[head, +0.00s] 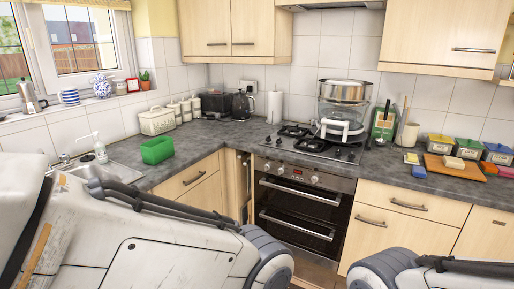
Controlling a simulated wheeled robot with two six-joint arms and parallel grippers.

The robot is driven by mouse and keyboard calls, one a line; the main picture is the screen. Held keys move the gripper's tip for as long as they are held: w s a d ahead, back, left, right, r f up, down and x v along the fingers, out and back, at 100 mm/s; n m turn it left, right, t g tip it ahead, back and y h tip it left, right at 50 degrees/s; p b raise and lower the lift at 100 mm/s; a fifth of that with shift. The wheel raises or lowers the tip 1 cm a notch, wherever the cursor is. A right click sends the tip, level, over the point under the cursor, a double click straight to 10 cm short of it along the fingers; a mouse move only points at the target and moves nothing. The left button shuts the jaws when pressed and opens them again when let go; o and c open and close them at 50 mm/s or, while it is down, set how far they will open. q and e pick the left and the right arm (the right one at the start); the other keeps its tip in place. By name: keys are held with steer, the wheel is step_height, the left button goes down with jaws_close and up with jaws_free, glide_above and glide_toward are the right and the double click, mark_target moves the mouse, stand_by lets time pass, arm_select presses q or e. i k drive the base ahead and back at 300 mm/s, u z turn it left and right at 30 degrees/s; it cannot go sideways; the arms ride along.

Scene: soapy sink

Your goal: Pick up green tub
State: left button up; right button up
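The green tub (157,150) is a small open-topped rectangular container. It stands upright on the grey worktop at the left, just right of the sink. My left arm comes in from the left and fills the lower left of the view, below and in front of the tub. A small part of my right arm shows at the bottom right. Neither gripper is in view. Nothing is seen touching the tub.
A steamer (341,110) sits on the hob (305,142). Worktop (205,139) right of the tub is clear.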

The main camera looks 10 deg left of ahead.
mark_target(157, 150)
steer(key=u, duration=0.1)
steer(key=i, duration=1.85)
steer(key=u, duration=1.15)
steer(key=i, duration=1.35)
steer(key=u, duration=0.65)
